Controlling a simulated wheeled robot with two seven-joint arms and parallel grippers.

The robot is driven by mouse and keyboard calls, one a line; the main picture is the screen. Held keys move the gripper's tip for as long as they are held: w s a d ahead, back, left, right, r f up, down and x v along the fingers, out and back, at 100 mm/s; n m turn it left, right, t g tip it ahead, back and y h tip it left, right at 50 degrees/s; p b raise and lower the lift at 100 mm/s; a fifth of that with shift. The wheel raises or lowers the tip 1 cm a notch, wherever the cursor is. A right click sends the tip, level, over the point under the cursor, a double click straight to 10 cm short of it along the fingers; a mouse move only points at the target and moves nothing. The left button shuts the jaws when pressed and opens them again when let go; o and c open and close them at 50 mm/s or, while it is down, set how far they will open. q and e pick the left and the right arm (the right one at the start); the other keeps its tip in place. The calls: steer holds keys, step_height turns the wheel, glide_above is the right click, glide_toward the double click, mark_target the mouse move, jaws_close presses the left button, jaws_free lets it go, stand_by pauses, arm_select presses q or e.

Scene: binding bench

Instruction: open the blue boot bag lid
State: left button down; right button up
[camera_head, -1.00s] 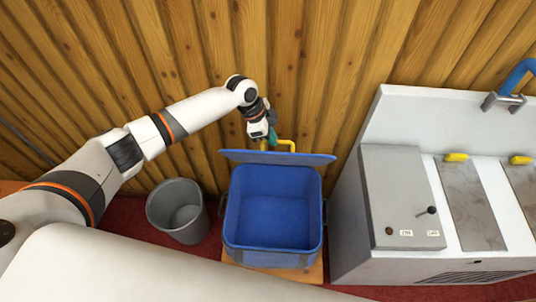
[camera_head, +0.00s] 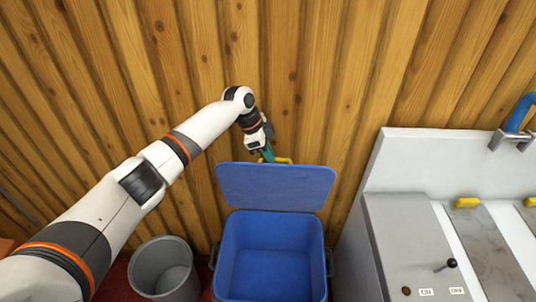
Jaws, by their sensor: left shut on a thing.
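The blue boot bag (camera_head: 268,262) is an open-topped box below the wooden wall, its empty blue inside showing. Its blue lid (camera_head: 275,187) stands raised at the back edge, leaning back towards the wall, with its flat face in view. A yellow handle (camera_head: 284,160) shows at the lid's top edge. My left gripper (camera_head: 267,153), with teal fingers, is shut on the yellow handle behind the top of the lid. The fingertips are partly hidden. My right gripper is out of view.
A grey bin (camera_head: 165,270) stands on the red floor left of the bag. A white and grey machine (camera_head: 400,235) with a lever and blue pipe stands close on the right. The wooden wall (camera_head: 330,80) is close behind the lid.

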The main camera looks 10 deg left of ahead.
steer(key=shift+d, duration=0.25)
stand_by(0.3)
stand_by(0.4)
